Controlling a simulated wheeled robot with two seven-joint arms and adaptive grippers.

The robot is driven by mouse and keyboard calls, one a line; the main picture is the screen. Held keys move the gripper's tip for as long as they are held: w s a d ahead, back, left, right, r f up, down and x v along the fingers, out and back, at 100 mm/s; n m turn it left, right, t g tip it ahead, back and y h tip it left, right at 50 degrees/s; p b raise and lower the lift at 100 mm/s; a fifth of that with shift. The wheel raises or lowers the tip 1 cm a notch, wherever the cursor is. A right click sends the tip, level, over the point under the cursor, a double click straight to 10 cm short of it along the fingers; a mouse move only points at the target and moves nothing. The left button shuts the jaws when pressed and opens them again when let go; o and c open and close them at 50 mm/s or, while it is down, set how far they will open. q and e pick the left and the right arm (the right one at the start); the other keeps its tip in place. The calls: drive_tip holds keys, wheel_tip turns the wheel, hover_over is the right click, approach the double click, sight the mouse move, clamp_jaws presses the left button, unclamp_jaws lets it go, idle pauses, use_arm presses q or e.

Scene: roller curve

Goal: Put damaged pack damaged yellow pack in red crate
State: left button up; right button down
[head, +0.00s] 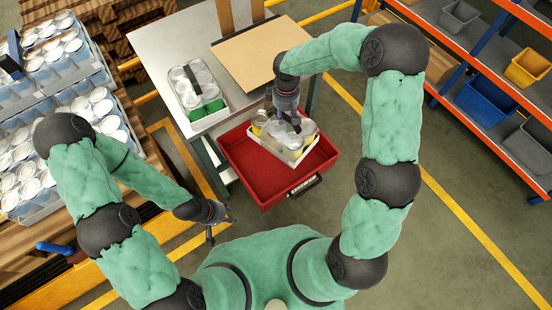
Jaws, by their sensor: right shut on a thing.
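The damaged yellow pack (305,152) is a white tray of cans with silver lids and some yellow showing. It is at the red crate (238,176), over its upper right part. My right gripper (288,124) is shut on the pack from above and hides part of it. I cannot tell whether the pack touches the crate floor. The crate's front left part is bare. My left gripper (215,228) is empty, low and left of the crate; its fingers look apart.
A grey table (165,42) behind the crate holds a white pack with green cans (199,92) and a cardboard sheet (262,55). Stacked can trays (62,115) stand at left. Shelves with bins (485,100) stand at right, beyond open floor.

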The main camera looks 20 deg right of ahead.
drive_tip(key=w+f+n, duration=0.2)
drive_tip(key=f, duration=0.2)
drive_tip(key=w+f+n+b, duration=0.1)
drive_tip(key=f+n, duration=0.2)
drive_tip(key=w+f+n+b, duration=0.1)
drive_tip(key=w+f+n, duration=0.1)
drive_tip(key=f+n, duration=0.1)
drive_tip(key=shift+w+a+f, duration=0.1)
drive_tip(key=shift+w+f, duration=0.05)
drive_tip(key=shift+f, duration=0.3)
drive_tip(key=shift+w+a+f, duration=0.1)
drive_tip(key=shift+w+f, duration=0.05)
drive_tip(key=shift+f, duration=0.25)
wheel_tip(320, 180, down, 20)
drive_tip(key=w+n+b, duration=0.2)
drive_tip(key=n+b, duration=0.3)
drive_tip(key=n, duration=0.1)
drive_tip(key=shift+w+a+r+n, duration=0.15)
drive_tip(key=shift+w+n, duration=0.2)
drive_tip(key=shift+n, duration=0.05)
drive_tip(key=c, duration=1.3)
unclamp_jaws()
drive_tip(key=shift+s+f, duration=0.15)
drive_tip(key=shift+f, duration=0.1)
drive_tip(key=o, duration=0.4)
drive_tip(key=shift+r, duration=0.1)
